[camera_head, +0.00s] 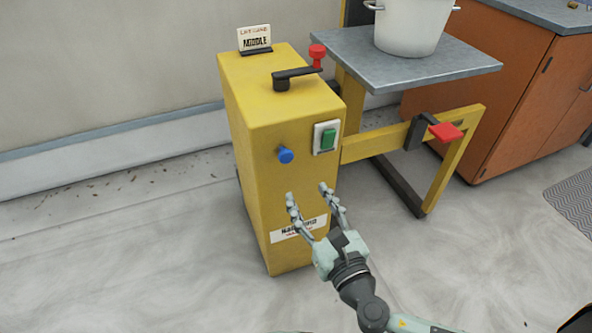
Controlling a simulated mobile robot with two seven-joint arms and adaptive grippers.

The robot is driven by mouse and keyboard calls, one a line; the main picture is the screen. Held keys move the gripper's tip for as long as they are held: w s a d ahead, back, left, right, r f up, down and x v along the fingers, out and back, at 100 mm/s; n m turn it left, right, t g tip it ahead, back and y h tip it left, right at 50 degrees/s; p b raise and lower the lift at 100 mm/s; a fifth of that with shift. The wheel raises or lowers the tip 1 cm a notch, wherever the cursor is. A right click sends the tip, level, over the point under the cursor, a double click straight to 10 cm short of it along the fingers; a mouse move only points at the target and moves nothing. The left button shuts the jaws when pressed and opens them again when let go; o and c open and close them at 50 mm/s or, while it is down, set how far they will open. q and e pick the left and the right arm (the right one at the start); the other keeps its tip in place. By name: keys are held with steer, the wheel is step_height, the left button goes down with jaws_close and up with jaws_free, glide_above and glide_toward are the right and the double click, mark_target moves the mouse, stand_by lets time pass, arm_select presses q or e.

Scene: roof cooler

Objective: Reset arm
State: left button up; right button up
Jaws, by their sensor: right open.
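My right gripper (309,194) is open and empty. It is in front of the lower front face of a yellow machine cabinet (255,170), near a white label (298,229) on that face. I cannot tell how far it is from the cabinet. My right arm comes in from the bottom. A blue knob (285,155) and a green switch (327,137) sit on the front face above the gripper. A black crank with a red knob (317,55) is on the cabinet's top. My left gripper is not in view.
A grey platform (400,68) beside the cabinet carries a white pot (414,26). A yellow frame below it has a red pedal-like piece (446,132). A small sign (254,39) stands on the cabinet. A wooden counter (520,100) is at the right. The floor at left is open.

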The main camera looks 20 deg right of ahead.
steer(key=s+d+f+m+g+h, duration=0.2)
steer(key=d+f+m+g+h, duration=0.45)
steer(key=d+f+m, duration=0.85)
steer(key=s+a+f+m+g+y, duration=0.2)
steer(key=s+f+m+g, duration=0.2)
steer(key=m, duration=0.6)
steer(key=s+a+f+m+g+y, duration=0.2)
steer(key=s+a+f+m+g, duration=0.1)
steer(key=s+f+m, duration=0.5)
steer(key=shift+s+m+g+y, duration=0.2)
steer(key=shift+m+g+y, duration=0.15)
steer(key=shift+m+g, duration=0.55)
steer(key=shift+a+r, duration=0.1)
